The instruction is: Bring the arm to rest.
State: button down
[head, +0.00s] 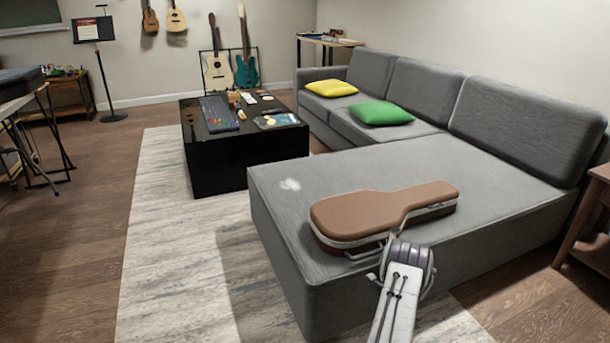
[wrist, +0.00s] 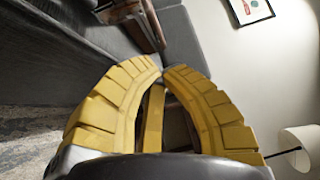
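My gripper (wrist: 163,70) shows in the wrist view as two curved yellow fingers. Their tips come together at the middle, and I see nothing held between them. A narrow yellow strip shows behind the fingers; I cannot tell what it is. In the head view my arm reaches in from the bottom right, beside the brown guitar case (head: 378,210). The fingers cannot be made out there. The case lies closed on the near part of the grey sofa (head: 300,185). I cannot tell whether my arm touches the case.
A black coffee table (head: 215,165) with several small items stands on the pale rug (head: 160,210). A wooden side table (head: 590,250) is at the right edge. The wrist view shows a framed picture (wrist: 250,10) and a white lamp (wrist: 302,145). The rug's left part is clear.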

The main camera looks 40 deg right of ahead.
jog(key=w+a+r+n+t+y+p, duration=0.1)
jog(key=w+a+r+n+y+p, duration=0.3)
jog(key=w+r, duration=0.4)
jog(key=w+a+r+n+t+y+p, duration=0.1)
jog(key=w+a+r+n+p, duration=0.35)
jog(key=r, duration=0.65)
jog(key=w+a+r+n+y+p, duration=0.2)
jog(key=w+a+r+n+p, duration=0.15)
jog(key=a+r, duration=0.35)
jog(key=w+a+r+n+y+p, duration=0.2)
jog(key=a+r+y+p, duration=0.15)
jog(key=a+r, duration=0.4)
jog(key=s+a+r+n+g+y+p, duration=0.2)
jog(key=s+a+r+n+p, duration=0.25)
jog(key=a+r, duration=0.4)
jog(key=s+a+r+n+g+y+p, duration=0.15)
jog(key=s+a+r+n+p, duration=0.35)
jog(key=a, duration=0.6)
jog(key=s+a+r+n+g+y+p, duration=0.1)
jog(key=s+a+r+n+g+p, duration=0.1)
jog(key=s, duration=0.7)
jog(key=s+a+r+n+g+y+p, duration=0.1)
jog(key=s+a+r+n+p, duration=0.4)
jog(key=s+a, duration=0.4)
jog(key=shift+s+r+g+y+p, duration=0.35)
jog(key=shift+r+p, duration=0.15)
jog(key=shift+p, duration=0.15)
jog(key=shift+n, duration=0.25)
